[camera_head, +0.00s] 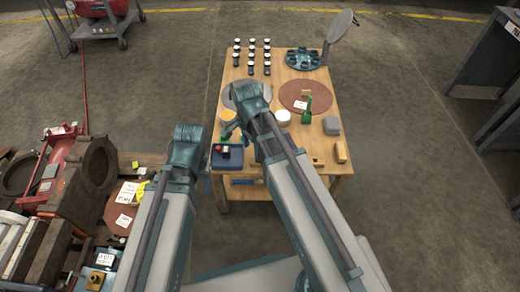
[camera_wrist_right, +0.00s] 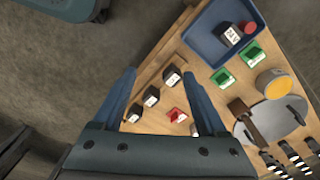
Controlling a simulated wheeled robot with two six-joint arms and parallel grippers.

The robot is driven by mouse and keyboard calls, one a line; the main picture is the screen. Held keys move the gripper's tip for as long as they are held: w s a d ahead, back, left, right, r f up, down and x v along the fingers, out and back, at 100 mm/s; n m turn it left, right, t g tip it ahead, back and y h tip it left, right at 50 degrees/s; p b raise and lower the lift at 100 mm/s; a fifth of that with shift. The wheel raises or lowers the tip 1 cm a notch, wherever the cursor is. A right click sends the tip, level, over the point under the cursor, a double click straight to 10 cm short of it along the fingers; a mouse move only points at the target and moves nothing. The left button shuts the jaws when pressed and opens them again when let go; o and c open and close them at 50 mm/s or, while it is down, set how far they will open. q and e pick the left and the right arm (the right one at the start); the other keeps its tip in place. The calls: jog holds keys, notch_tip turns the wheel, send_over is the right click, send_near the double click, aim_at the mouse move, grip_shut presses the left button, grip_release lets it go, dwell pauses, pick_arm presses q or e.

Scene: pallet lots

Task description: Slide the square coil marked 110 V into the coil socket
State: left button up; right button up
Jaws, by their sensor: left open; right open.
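Several black square coils with white labels (camera_wrist_right: 151,97) lie in a row on the wooden table in the right wrist view; their markings are too small to read. Another black coil, which appears marked 24 V (camera_wrist_right: 232,35), lies in the blue tray (camera_wrist_right: 199,41) beside a red knob. I cannot tell which coil reads 110 V or which part is the coil socket. Green blocks (camera_wrist_right: 222,78) stand by the tray. My right gripper (camera_wrist_right: 160,78) is open and empty above the coil row. My left gripper (camera_head: 188,145) is open, left of the table; its fingertips are indistinct.
The table (camera_head: 325,80) also bears rows of dark cylinders (camera_head: 252,55), a brown disc (camera_head: 294,94), a grey box (camera_head: 331,125) and a teal round holder (camera_head: 302,60). A cluttered pallet (camera_head: 150,160) stands at the left.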

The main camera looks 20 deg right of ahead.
jog(key=w+d+r+m+p, duration=0.2)
jog(key=w+d+r+m, duration=0.1)
jog(key=m, duration=0.4)
jog(key=f+b, duration=0.8)
jog(key=shift+w+d+f+b, duration=0.2)
jog(key=shift+f+b, duration=0.15)
jog(key=shift+f, duration=0.05)
pick_arm(q)
notch_tip(320, 180, down, 6)
jog(key=shift+r, duration=0.2)
pick_arm(e)
jog(key=f+b, duration=0.5)
jog(key=shift+w+d+f, duration=0.15)
jog(key=shift+w, duration=0.2)
pick_arm(q)
notch_tip(320, 180, down, 5)
jog(key=shift+f, duration=0.15)
pick_arm(e)
grip_shut()
